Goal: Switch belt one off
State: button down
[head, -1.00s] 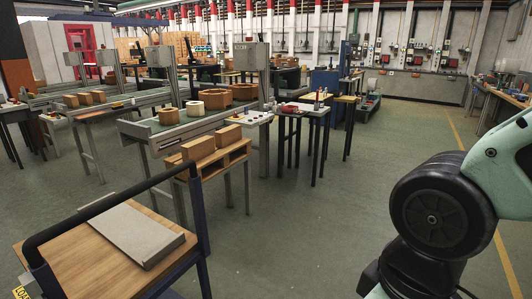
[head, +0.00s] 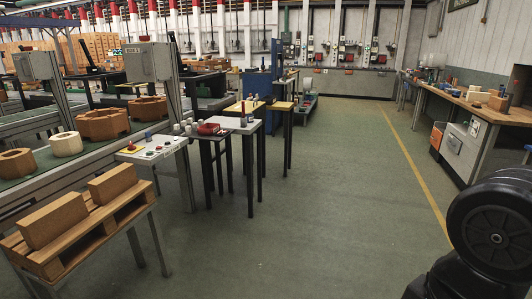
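A white control panel (head: 152,149) with a yellow patch and small coloured buttons stands at the end of the nearest conveyor belt (head: 95,148), left of centre in the head view. The buttons are too small to tell their state. Another belt (head: 25,125) runs farther back at the left edge. No marking that I can read shows which belt is belt one. My gripper is out of view; only a dark wheel-like part of my own arm shows at the lower right.
Bricks lie on a wooden pallet (head: 85,232) at the front left. Small tables (head: 236,124) with items stand right of the panel. Open green floor (head: 320,210) fills the middle. A workbench (head: 475,105) lines the right wall.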

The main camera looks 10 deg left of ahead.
aim_at(131, 147)
jog(key=i+j+u, duration=0.15)
jog(key=i+u, duration=0.25)
jog(key=i, duration=0.25)
jog(key=i+u, duration=0.4)
jog(key=i, duration=0.2)
jog(key=i+l+u, duration=0.25)
jog(key=i+u, duration=0.15)
jog(key=i, duration=0.2)
jog(key=i+j, duration=0.2)
jog(key=i, duration=0.3)
jog(key=i+j, duration=0.2)
jog(key=i, duration=0.3)
jog(key=i+j+u, duration=0.1)
jog(key=i, duration=0.4)
jog(key=i+j, duration=0.25)
jog(key=i, duration=0.25)
jog(key=i+j+z, duration=0.1)
jog(key=i+j, duration=0.15)
jog(key=i, duration=0.05)
